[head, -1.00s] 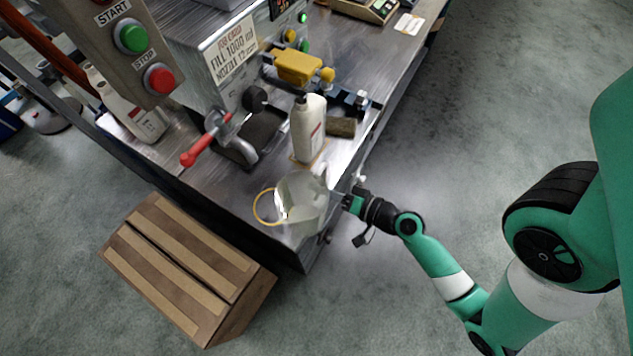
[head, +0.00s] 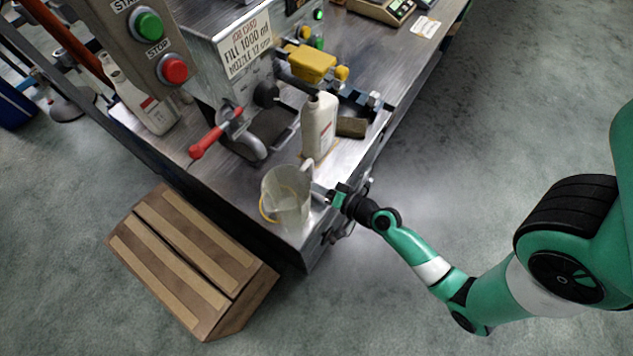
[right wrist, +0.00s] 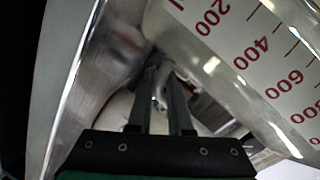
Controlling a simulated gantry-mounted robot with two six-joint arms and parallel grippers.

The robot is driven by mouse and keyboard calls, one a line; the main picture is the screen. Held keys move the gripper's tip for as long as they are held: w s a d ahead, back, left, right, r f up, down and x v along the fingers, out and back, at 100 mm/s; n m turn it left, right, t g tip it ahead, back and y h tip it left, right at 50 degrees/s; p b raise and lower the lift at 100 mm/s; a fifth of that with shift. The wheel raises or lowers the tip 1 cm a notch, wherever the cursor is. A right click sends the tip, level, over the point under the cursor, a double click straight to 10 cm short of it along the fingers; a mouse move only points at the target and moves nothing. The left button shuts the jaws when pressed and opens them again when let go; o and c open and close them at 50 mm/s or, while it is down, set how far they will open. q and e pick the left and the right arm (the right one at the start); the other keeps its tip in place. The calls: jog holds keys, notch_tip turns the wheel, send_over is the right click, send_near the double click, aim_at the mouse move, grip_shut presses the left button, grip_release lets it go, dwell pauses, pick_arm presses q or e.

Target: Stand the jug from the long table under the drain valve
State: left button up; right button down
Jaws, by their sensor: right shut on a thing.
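The jug (head: 287,197) is clear, with a handle on its right side, and is upright over the near corner of the steel table (head: 352,155). My right gripper (head: 330,195) is shut on the jug's handle. In the right wrist view the jug (right wrist: 255,65) shows red graduations close beside the fingers (right wrist: 160,100). The drain valve (head: 235,125) has a red lever (head: 205,142) and a grey curved spout (head: 251,150), up and left of the jug. A yellow ring (head: 264,207) on the table is partly covered by the jug. My left gripper is not in view.
Another white bottle (head: 150,105) stands left of the machine. Start and stop buttons (head: 173,69) hang at upper left.

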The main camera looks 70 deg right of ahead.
jog(key=shift+w+d+p, duration=0.25)
jog(key=shift+w+p, duration=0.1)
jog(key=shift+w, duration=0.9)
jog(key=shift+w+d+p, duration=0.25)
jog(key=shift+w+p, duration=0.05)
jog(key=shift+w, duration=0.9)
jog(key=shift+f, duration=0.25)
jog(key=shift+s, duration=0.1)
jog(key=c, duration=0.8)
grip_release()
jog(key=shift+o, duration=0.2)
jog(key=b+v, duration=0.2)
jog(key=v, duration=0.9)
jog(key=shift+s+d+f, duration=0.1)
jog(key=shift+s, duration=0.25)
